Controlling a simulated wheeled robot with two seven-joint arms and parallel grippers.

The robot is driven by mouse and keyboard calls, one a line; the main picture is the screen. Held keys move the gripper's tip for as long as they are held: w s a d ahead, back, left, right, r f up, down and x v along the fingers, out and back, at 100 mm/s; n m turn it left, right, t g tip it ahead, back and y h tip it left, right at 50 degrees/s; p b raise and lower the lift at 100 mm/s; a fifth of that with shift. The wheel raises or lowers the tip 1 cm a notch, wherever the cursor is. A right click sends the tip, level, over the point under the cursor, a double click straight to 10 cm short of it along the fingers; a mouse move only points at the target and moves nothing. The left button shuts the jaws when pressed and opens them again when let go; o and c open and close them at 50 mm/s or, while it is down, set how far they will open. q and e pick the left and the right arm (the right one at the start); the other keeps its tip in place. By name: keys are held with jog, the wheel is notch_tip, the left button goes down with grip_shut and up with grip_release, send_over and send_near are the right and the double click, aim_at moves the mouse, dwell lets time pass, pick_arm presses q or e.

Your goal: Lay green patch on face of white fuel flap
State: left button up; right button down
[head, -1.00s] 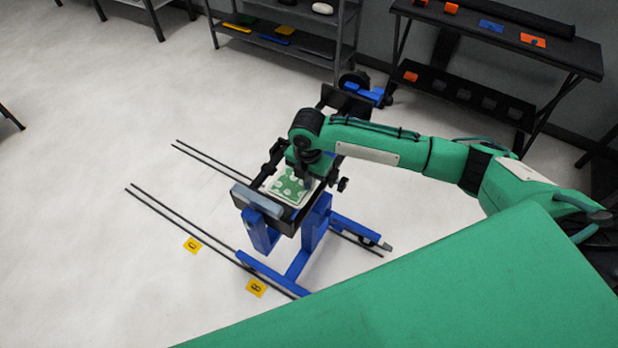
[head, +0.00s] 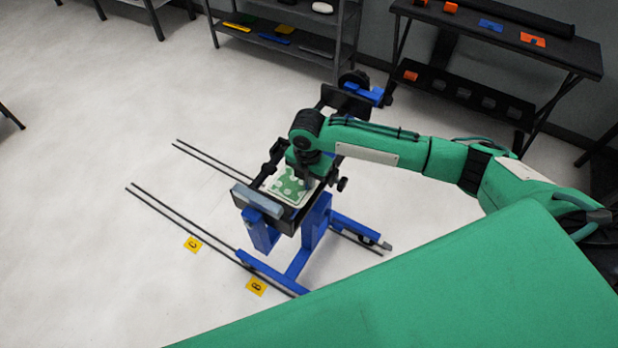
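The green patch (head: 284,187) lies over the white fuel flap (head: 275,203), whose pale border and spots show around and through it. The flap sits in the dark clamp of a blue stand (head: 262,233). My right gripper (head: 305,183) points down at the patch's upper right part, at or very near its surface. Its fingertips are small and partly hidden by the wrist, so I cannot tell if they are open or shut, or touching the patch. My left gripper is not in view.
Dark rails run along the floor beside the stand, with yellow markers C (head: 193,244) and B (head: 256,287). A shelf (head: 285,40) and a dark table (head: 500,35) with orange and blue pieces stand behind. The floor at left is clear.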

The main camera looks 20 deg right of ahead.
dwell(0.3)
jog(key=c, duration=1.6)
grip_release()
jog(key=shift+o, duration=0.2)
notch_tip(320, 180, up, 14)
jog(key=b, duration=0.3)
jog(key=shift+w+b, duration=0.15)
jog(key=shift+b, duration=0.15)
jog(key=shift+a+f, duration=0.1)
jog(key=shift+f, duration=0.1)
